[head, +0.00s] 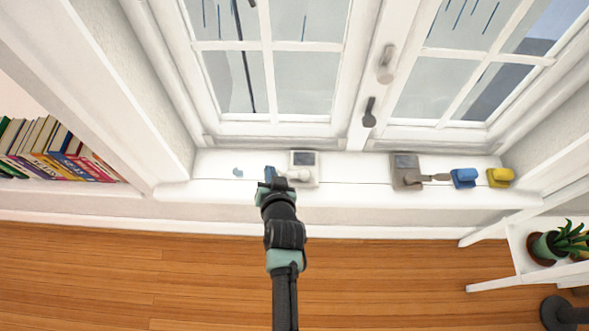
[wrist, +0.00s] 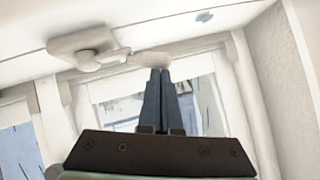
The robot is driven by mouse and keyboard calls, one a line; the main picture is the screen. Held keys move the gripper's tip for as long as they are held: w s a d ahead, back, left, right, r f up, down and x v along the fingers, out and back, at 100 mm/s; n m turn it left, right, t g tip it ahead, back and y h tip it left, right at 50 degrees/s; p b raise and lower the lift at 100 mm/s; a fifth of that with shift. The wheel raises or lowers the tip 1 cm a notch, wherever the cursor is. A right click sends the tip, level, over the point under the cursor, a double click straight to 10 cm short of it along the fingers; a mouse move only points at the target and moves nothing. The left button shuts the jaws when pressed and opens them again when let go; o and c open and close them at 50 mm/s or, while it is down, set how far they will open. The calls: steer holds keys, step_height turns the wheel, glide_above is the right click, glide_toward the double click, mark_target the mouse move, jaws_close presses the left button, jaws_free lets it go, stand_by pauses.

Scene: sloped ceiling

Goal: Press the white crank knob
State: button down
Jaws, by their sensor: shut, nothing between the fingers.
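My gripper (wrist: 160,72) is shut and empty. Its fingertips sit right at the knob's edge in the wrist view; I cannot tell whether they touch it. In the head view the gripper lies at the knob's left.
A small teal piece (head: 238,172) lies left of my gripper. Windows rise behind. Books (head: 55,150) are at left, a plant (head: 566,243) at right.

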steer(key=shift+a+f, duration=0.1)
steer(key=shift+r+p, duration=0.7)
steer(key=shift+r, duration=0.15)
